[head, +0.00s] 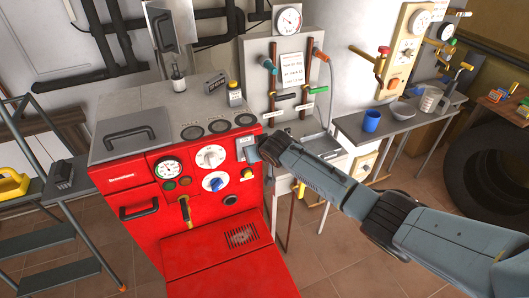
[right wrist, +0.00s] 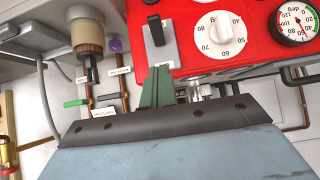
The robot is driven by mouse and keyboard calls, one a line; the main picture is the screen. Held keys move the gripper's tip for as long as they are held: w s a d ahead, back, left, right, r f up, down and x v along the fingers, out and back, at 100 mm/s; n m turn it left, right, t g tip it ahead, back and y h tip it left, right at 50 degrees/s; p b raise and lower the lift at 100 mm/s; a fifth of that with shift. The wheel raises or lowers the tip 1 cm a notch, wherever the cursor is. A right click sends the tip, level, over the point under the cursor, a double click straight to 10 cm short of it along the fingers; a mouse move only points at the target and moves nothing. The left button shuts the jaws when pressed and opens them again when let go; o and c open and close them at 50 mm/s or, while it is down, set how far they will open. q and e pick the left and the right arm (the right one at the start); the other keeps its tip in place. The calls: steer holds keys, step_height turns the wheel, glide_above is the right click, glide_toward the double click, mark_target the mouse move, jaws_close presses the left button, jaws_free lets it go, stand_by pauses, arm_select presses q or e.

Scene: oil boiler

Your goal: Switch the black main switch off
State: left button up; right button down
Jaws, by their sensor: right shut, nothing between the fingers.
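The main switch is a black lever (right wrist: 155,30) on a light grey plate (right wrist: 162,48) on the red boiler front. In the right wrist view the lever leans toward the top of the picture. In the head view its plate (head: 247,149) shows at the boiler's upper right, and the lever itself is too small to make out. My right gripper (head: 256,153) is beside the plate. In the right wrist view its greenish fingertips (right wrist: 157,76) are together and empty, just below the plate; I cannot tell whether they touch it. My left gripper is not in view.
A white dial (head: 210,156), a blue knob (head: 214,182) and a gauge (head: 168,169) sit left of the switch on the boiler. A grey side table (head: 385,130) with a blue cup (head: 371,120) stands to the right. A stepladder (head: 45,215) stands at the left.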

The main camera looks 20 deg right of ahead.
steer(key=shift+s+d+r+p, duration=0.1)
steer(key=shift+s+r+p, duration=0.2)
steer(key=shift+s, duration=0.6)
steer(key=shift+s+d+r+p, duration=0.1)
steer(key=shift+s+r, duration=0.25)
steer(key=shift+s, duration=0.6)
steer(key=shift+s+r+p, duration=0.15)
steer(key=shift+s+r, duration=0.2)
steer(key=shift+s, duration=0.55)
steer(key=s+d+f+g+b, duration=0.1)
steer(key=s+d+f+g, duration=0.1)
steer(key=s+f, duration=0.75)
steer(key=s+d+f+g, duration=0.1)
steer(key=s+f, duration=0.5)
steer(key=f, duration=0.6)
steer(key=s+d+f+g+b, duration=0.1)
steer(key=s+d+f+g, duration=0.1)
steer(key=s+f, duration=0.75)
steer(key=s+f+g, duration=0.1)
steer(key=s+f, duration=0.3)
steer(key=s, duration=0.6)
steer(key=s+f+n+g+b, duration=0.1)
steer(key=s+f, duration=0.4)
steer(key=s, duration=0.5)
steer(key=s+f+g, duration=0.1)
steer(key=s+f, duration=0.3)
steer(key=s, duration=0.7)
steer(key=shift+d+f+n+g+h+b, duration=0.3)
steer(key=shift+d+f, duration=0.05)
